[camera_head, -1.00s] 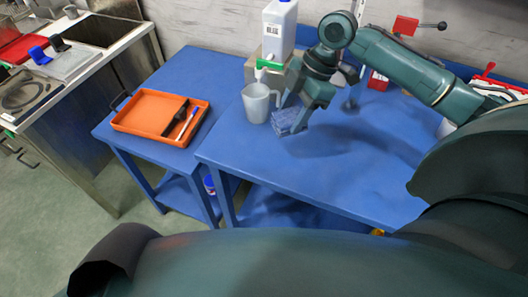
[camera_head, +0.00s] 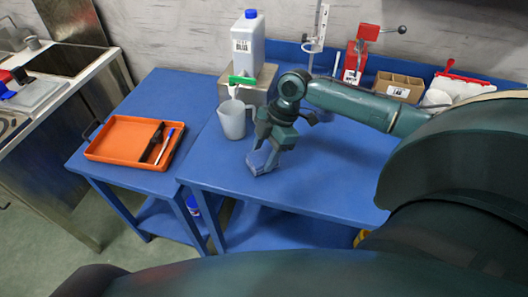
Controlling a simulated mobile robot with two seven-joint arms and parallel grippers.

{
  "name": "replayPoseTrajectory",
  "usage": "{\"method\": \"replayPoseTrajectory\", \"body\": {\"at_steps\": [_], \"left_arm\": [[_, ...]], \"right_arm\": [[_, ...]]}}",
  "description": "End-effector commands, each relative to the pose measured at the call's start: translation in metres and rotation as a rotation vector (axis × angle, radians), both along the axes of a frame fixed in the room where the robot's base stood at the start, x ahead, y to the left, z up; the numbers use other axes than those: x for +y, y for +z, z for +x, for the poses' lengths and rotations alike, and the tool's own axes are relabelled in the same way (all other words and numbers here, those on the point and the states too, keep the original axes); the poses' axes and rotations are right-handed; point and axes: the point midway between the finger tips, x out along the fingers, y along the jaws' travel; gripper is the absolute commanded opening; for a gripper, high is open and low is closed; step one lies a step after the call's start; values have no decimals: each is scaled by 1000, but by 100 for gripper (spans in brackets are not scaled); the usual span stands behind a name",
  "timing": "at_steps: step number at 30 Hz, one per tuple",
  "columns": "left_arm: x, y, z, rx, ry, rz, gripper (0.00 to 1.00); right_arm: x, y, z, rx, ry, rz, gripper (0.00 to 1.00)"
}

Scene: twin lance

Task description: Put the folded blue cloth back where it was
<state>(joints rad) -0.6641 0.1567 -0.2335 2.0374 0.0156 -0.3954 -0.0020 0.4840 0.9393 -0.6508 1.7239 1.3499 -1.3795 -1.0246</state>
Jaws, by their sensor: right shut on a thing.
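The folded blue cloth (camera_head: 261,158) is small and pale blue and is mostly hidden by the fingers. My right gripper (camera_head: 263,164) comes in from the right and points down, shut on the cloth. It is close over the blue table (camera_head: 330,180), in front and to the right of the grey pitcher (camera_head: 232,121). I cannot tell whether the cloth touches the table. My left gripper is not in view.
A white container with a blue cap (camera_head: 248,48) stands on a stand behind the pitcher. An orange tray (camera_head: 110,150) with dark and white tools sits on the left table. A cardboard box (camera_head: 399,82) and a red clamp (camera_head: 368,32) are at the back. The front right tabletop is clear.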

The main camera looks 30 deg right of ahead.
Motion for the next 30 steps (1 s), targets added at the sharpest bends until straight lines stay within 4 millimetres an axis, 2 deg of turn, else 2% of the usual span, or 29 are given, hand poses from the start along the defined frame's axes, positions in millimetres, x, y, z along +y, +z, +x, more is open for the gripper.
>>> {"method": "replayPoseTrajectory", "body": {"at_steps": [11,12,19,26,30], "left_arm": [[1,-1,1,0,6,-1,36],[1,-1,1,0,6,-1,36],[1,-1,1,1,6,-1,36],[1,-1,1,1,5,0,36],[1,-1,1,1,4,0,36]], "right_arm": [[0,-5,0,-2,0,2,28],[0,-5,1,-2,0,1,51],[0,-5,1,-2,0,1,69],[0,-5,1,-2,0,1,71],[-2,3,1,-4,-1,0,71]]}}
